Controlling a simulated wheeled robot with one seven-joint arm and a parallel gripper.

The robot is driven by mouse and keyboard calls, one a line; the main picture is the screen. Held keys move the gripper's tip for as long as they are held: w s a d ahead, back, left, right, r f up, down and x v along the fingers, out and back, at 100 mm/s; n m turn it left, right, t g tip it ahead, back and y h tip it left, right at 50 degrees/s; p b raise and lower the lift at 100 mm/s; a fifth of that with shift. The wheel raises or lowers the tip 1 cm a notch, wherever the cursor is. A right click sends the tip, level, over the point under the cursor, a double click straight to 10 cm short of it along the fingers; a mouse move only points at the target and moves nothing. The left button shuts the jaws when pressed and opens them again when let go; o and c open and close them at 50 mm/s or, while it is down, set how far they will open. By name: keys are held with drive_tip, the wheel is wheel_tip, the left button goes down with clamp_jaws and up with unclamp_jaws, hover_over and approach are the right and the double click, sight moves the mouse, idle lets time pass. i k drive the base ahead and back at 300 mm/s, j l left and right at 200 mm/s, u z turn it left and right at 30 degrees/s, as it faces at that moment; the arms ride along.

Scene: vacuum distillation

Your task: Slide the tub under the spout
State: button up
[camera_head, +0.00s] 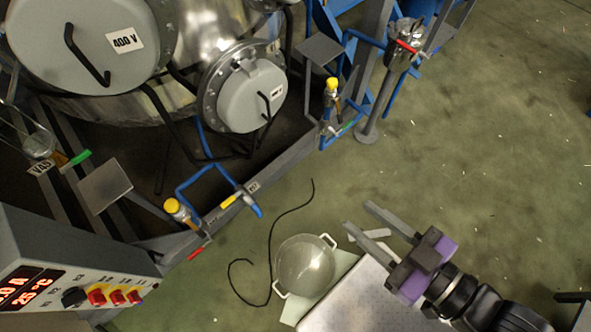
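A pale round tub (304,266) with two side handles is at the bottom middle, its upper handle toward my gripper and its lower handle at the lower left. It appears empty. My gripper (358,217) is to the right of the tub, with its two grey fingers spread apart and nothing between them. The fingers point to the upper left, and I see no contact with the tub. Blue pipes with a yellow-capped valve (178,210) and a red lever are at the frame, left of the tub. I cannot tell which outlet is the spout.
A pale sheet (338,268) and a metal-topped surface (362,305) lie beside the tub. A black cable (271,245) curls on the floor to its left. A control box (70,275) stands at lower left. Large vessels and a steel frame fill the upper left. Green floor is open at right.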

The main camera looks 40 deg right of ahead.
sight(305, 264)
drive_tip(key=k+j, duration=0.1)
drive_tip(key=j, duration=0.5)
drive_tip(key=k+j, duration=0.1)
drive_tip(key=j, duration=0.5)
drive_tip(key=k+l+z, duration=0.1)
drive_tip(key=k+z, duration=0.4)
drive_tip(key=k, duration=0.8)
drive_tip(key=i+j, duration=1.5)
drive_tip(key=i+l+z, duration=0.05)
drive_tip(key=i, duration=0.05)
